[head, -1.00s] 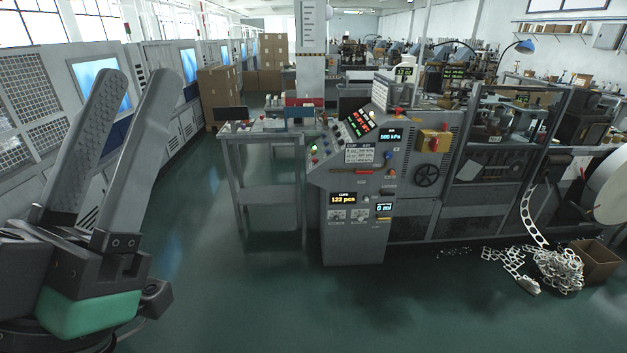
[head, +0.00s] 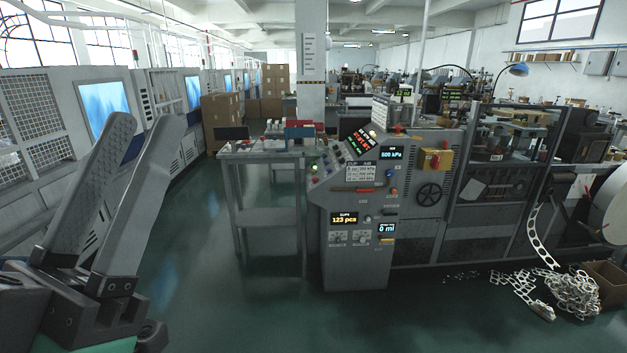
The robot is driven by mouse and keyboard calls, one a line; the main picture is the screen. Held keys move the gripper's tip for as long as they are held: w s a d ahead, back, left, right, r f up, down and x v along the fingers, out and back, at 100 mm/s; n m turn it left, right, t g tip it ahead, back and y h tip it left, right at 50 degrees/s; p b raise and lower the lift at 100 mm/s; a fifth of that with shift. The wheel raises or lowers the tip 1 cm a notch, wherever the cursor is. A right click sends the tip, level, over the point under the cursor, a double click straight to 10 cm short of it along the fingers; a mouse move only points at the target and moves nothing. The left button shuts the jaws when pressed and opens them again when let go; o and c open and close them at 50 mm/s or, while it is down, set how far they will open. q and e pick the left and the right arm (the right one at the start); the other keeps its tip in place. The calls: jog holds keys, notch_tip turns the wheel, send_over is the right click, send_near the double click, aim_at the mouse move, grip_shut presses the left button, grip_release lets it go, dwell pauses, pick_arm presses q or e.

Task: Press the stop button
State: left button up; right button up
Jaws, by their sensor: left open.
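The control console (head: 352,265) of the cup machine stands in the centre, ahead and to the right of my left gripper. Its sloped panel (head: 338,160) carries several small buttons and lit readouts. A small red button (head: 314,180) and a green one (head: 314,169) sit at the panel's left edge. An orange-red knob (head: 393,191) is on the upright face. The labels are too small to tell which is the stop button. My left gripper (head: 148,126) is open and empty, fingers pointing up, well apart from the console. My right gripper is not in view.
A grey side table (head: 262,157) with small items adjoins the console's left. A yellow box with a red switch (head: 436,161) is on the machine. Scrap webbing (head: 570,292) and a cardboard box (head: 606,284) lie at the right. The floor between gripper and console is clear.

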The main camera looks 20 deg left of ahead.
pick_arm(q)
grip_shut()
dwell(1.5)
